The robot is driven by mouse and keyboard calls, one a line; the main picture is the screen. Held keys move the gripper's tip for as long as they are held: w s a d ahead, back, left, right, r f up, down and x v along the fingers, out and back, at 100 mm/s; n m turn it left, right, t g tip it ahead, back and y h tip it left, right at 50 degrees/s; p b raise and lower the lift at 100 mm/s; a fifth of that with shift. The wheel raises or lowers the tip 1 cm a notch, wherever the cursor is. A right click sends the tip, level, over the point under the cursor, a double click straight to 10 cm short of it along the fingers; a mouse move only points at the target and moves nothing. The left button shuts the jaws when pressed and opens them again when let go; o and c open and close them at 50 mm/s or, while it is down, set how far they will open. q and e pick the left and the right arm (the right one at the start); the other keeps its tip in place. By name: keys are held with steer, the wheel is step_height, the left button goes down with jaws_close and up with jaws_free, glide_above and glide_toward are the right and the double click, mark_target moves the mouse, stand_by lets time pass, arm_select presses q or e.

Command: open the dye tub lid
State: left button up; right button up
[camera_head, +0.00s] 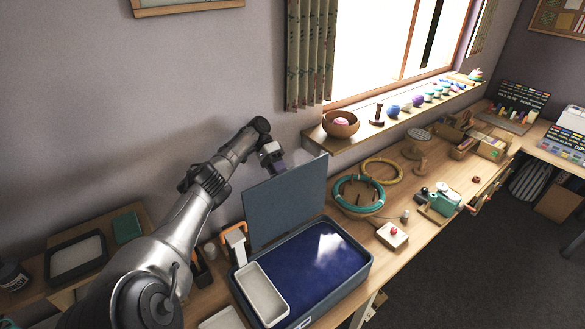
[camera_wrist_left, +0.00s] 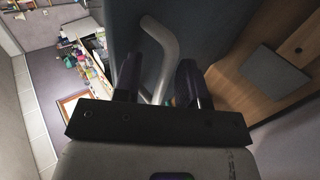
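The dye tub (camera_head: 356,279) is a grey-blue box on the bench, with dark blue dye showing inside. Its flat lid (camera_head: 287,203) stands upright at the tub's back edge, so the tub is open. My left gripper (camera_head: 279,165) is behind the lid near its top, partly hidden by it. In the left wrist view, the lid's grey bent handle (camera_wrist_left: 163,40) runs between the two dark fingers of the left gripper (camera_wrist_left: 160,82). The fingers are apart, with a gap visible beside the handle. My right gripper is out of view.
A white tray (camera_head: 262,292) sits at the tub's front left corner. An orange-handled holder (camera_head: 235,240) stands left of the tub. Teal hoop (camera_head: 346,203) and a white box with a red knob (camera_head: 392,236) lie to the right. The windowsill (camera_head: 365,128) overhangs the bench's back.

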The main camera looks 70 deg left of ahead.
arm_select(q)
step_height(320, 180, up, 3)
steer(key=shift+s+r, duration=0.1)
steer(key=w+d+r+b, duration=0.2)
steer(key=w+d+r, duration=0.4)
steer(key=d, duration=0.3)
steer(key=shift+w+d+r, duration=0.3)
steer(key=shift+d+r, duration=0.05)
steer(key=shift+r, duration=0.05)
stand_by(0.3)
